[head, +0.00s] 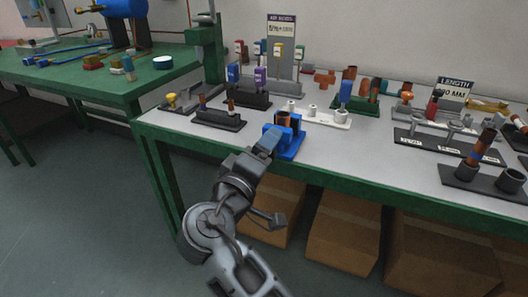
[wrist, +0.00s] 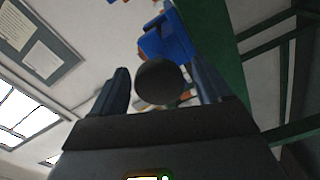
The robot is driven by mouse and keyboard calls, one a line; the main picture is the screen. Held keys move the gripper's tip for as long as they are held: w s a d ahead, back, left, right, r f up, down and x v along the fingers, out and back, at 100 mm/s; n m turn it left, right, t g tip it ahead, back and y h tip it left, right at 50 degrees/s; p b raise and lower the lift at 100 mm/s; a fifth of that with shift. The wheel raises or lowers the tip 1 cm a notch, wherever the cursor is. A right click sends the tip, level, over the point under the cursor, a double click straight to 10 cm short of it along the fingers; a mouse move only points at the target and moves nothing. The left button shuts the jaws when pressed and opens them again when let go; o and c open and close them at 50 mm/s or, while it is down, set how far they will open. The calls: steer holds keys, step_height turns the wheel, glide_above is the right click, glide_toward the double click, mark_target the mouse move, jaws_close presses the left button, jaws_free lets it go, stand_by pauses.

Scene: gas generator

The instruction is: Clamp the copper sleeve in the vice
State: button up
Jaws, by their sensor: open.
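The blue vice (head: 291,151) stands near the front edge of the grey bench top. A copper sleeve (head: 283,120) stands upright at its top, between the jaws as far as I can tell. My gripper (head: 270,142) is at the front left of the vice, close to it. In the wrist view the two fingers are apart, with a dark round knob (wrist: 160,82) between them. The knob is in front of the blue vice body (wrist: 167,38). I cannot tell whether the fingers touch it. The sleeve is not clear in the wrist view.
A black stand with copper pieces (head: 218,118) is left of the vice, and a white tray (head: 318,117) is behind it. A dark rack (head: 442,147) and a black holder (head: 482,181) are to the right. Cardboard boxes (head: 345,228) stand under the bench.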

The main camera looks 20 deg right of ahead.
steer(key=v, duration=0.7)
steer(key=shift+s+a, duration=0.25)
steer(key=shift+s, duration=0.05)
